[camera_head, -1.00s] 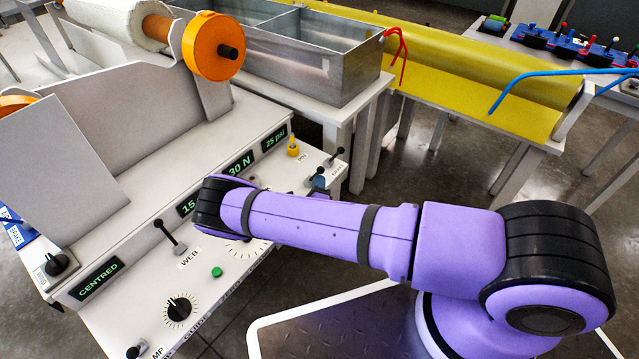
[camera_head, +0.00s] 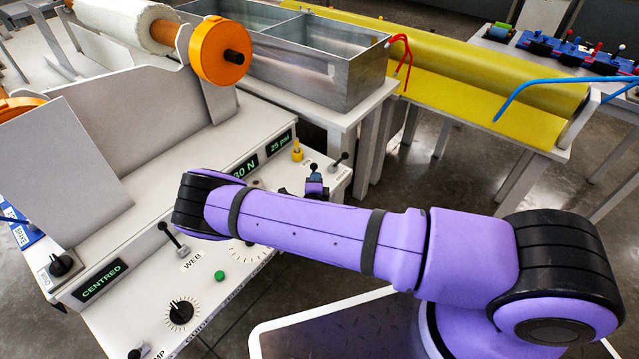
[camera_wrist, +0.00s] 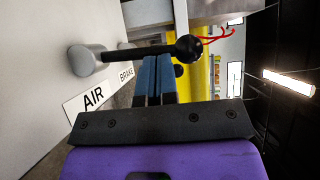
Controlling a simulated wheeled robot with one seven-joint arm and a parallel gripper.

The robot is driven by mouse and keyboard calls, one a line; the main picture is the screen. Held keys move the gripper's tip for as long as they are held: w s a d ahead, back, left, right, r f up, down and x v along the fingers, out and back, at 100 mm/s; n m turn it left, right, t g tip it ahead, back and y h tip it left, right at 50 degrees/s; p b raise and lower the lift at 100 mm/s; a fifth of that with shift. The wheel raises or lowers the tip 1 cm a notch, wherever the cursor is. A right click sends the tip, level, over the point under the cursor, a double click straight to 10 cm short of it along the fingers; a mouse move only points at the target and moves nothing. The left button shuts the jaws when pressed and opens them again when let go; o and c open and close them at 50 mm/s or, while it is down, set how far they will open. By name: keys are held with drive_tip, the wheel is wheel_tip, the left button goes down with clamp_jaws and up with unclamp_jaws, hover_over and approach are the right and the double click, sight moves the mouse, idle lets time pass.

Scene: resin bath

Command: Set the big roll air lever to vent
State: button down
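The air lever (camera_wrist: 140,52) is a black stalk with a round black knob (camera_wrist: 188,48) on a grey pivot, beside a label reading AIR (camera_wrist: 92,98) in the wrist view. My gripper (camera_wrist: 154,62) has its two blue fingers together, with only a thin line between them. The fingertips lie right at the stalk, between pivot and knob; whether they touch it I cannot tell. In the head view, my gripper (camera_head: 314,187) is at the console's right end, partly hidden by my arm, with a black knob just above it.
A second black lever (camera_head: 341,161) stands right of my gripper, and a yellow knob (camera_head: 297,151) behind it. The web lever (camera_head: 174,238) and green button (camera_head: 220,276) are further left. A metal bath (camera_head: 320,70) stands behind.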

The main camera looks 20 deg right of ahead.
drive_tip(key=w+n+g, duration=0.1)
drive_tip(key=a+n+g, duration=0.1)
drive_tip(key=w+a+n, duration=0.1)
drive_tip(key=shift+w+r+n+g, duration=0.3)
drive_tip(key=shift+w+g, duration=0.05)
drive_tip(key=shift+g, duration=0.05)
drive_tip(key=shift+w+a+f, duration=0.1)
drive_tip(key=shift+w+a, duration=0.1)
drive_tip(key=shift+w, duration=0.15)
idle(0.4)
